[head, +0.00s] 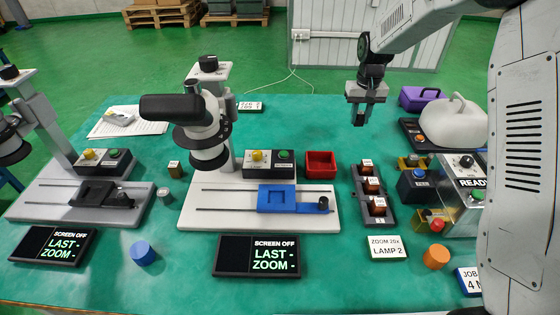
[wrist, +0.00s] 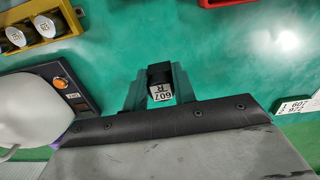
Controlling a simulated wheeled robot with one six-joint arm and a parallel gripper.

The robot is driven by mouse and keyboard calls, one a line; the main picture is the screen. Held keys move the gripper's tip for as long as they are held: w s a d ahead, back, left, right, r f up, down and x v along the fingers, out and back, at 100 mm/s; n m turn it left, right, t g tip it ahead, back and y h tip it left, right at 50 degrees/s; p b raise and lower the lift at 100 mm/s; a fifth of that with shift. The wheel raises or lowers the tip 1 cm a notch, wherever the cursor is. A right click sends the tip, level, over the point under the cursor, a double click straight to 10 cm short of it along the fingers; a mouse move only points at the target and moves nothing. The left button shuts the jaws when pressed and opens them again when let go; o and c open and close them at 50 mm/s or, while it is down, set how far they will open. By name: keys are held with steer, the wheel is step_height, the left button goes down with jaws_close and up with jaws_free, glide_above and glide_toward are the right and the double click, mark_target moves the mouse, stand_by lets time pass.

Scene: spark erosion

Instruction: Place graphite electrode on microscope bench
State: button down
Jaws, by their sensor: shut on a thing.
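My gripper (head: 364,101) is shut on a small dark block, the graphite electrode (head: 358,119), and holds it above the far right part of the green bench top (head: 310,110). In the wrist view the electrode (wrist: 159,72) sits between the two green fingertips (wrist: 160,90), and its white label reads 607 and R. The microscope bench carries a microscope on a white base (head: 215,212) at centre and another on a grey base (head: 60,205) at left. The electrode's lower end is clear of the bench top.
A red tray (head: 320,160) lies at centre. A dark rack (head: 360,185) holds brown labelled blocks. A white jug (head: 453,122) and purple box (head: 420,97) stand at right. A white card with 607 shows in the wrist view (wrist: 297,107). The green surface under my gripper is clear.

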mark_target(352, 150)
steer(key=shift+f+m, duration=0.2)
steer(key=shift+m, duration=0.1)
step_height(352, 150, down, 10)
steer(key=shift+s+r, duration=0.1)
steer(key=shift+r, duration=0.05)
steer(key=c, duration=1.1)
jaws_free()
steer(key=shift+c, duration=0.2)
